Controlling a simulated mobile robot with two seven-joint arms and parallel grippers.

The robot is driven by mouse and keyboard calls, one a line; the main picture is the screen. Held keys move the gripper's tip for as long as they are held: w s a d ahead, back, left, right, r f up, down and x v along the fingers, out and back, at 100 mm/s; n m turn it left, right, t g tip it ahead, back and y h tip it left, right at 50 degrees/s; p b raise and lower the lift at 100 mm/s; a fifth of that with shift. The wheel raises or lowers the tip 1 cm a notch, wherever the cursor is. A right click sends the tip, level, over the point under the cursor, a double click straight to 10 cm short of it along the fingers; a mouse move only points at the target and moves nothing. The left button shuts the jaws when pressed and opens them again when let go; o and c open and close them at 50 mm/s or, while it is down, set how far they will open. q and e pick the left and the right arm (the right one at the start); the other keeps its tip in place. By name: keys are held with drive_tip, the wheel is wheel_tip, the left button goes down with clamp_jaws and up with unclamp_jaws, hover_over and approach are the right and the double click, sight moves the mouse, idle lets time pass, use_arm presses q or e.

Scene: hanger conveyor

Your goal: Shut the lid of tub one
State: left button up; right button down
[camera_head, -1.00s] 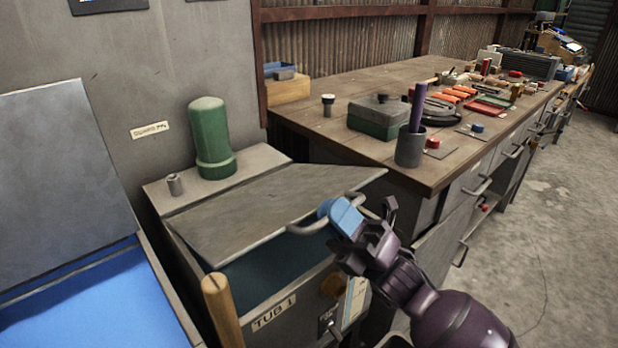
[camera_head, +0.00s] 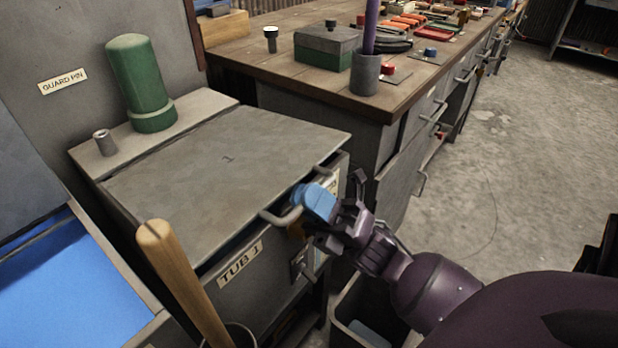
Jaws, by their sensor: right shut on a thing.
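Tub one (camera_head: 262,282) is the grey box with the TUB 1 label, low in the middle of the head view. Its grey lid (camera_head: 225,165) lies almost level over it, with a thin dark gap under the front edge. My right gripper (camera_head: 314,202) is at the lid's front right, shut on the curved handle (camera_head: 280,216) on that edge. Blue at its fingertips covers the middle of the handle. My left gripper is out of view.
A wooden handle (camera_head: 180,275) stands upright in front of the tub. A green cylinder (camera_head: 141,85) and a small metal pin (camera_head: 104,142) stand on the ledge behind the lid. An open blue-lined tub (camera_head: 65,285) is at left. A cluttered workbench (camera_head: 300,85) is behind.

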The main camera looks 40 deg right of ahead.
drive_tip(key=c, duration=1.2)
unclamp_jaws()
drive_tip(key=shift+s+d+f, duration=0.15)
drive_tip(key=shift+d+f, duration=0.05)
drive_tip(key=shift+f, duration=0.2)
drive_tip(key=v, duration=1)
drive_tip(key=shift+s, duration=0.1)
drive_tip(key=shift+r, duration=0.1)
